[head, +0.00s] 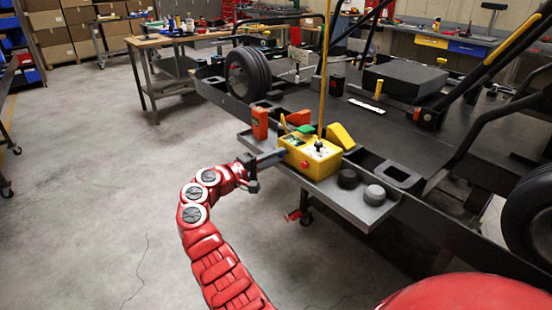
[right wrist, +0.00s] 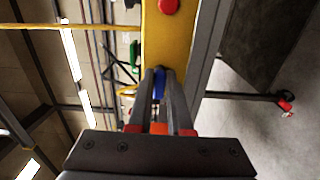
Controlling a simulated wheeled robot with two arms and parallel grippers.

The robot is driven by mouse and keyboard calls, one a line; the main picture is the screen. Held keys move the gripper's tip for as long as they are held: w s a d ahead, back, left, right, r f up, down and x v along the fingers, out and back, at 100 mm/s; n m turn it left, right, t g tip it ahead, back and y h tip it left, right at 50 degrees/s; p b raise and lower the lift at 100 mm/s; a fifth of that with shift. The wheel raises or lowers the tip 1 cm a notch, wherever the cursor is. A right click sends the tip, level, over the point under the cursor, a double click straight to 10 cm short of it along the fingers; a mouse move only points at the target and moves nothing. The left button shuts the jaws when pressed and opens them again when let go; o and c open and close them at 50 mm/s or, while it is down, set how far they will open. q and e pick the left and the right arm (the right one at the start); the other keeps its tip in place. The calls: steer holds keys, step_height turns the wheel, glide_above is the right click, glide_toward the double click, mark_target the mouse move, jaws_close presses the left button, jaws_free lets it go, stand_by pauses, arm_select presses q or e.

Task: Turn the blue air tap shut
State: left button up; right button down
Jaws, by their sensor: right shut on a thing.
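The yellow control box (head: 322,168) sits on the grey shelf at the side of the kart stand. It also fills the upper middle of the right wrist view (right wrist: 165,42). My right gripper (head: 272,158) reaches the left side of the box, its fingers pointing at it. In the right wrist view, the blue air tap (right wrist: 158,84) shows as a small blue piece between the two grey fingers (right wrist: 158,80), which are shut on it. The tap's far end and its angle are largely hidden by the fingers. In the head view the tap cannot be made out. My left gripper is not in view.
The box carries a red button (head: 305,165) and a black-knobbed lever (head: 319,145). An orange-red case (head: 260,123) stands behind the gripper on the shelf (head: 345,203). Black and grey round knobs (head: 375,195) sit to the right. The floor at left is clear.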

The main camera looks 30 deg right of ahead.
steer(key=shift+f, duration=0.1)
steer(key=c, duration=0.8)
jaws_free()
steer(key=shift+c, duration=0.2)
steer(key=s+a, duration=0.1)
steer(key=a, duration=1.6)
steer(key=shift+s+a, duration=0.15)
steer(key=shift+a, duration=0.05)
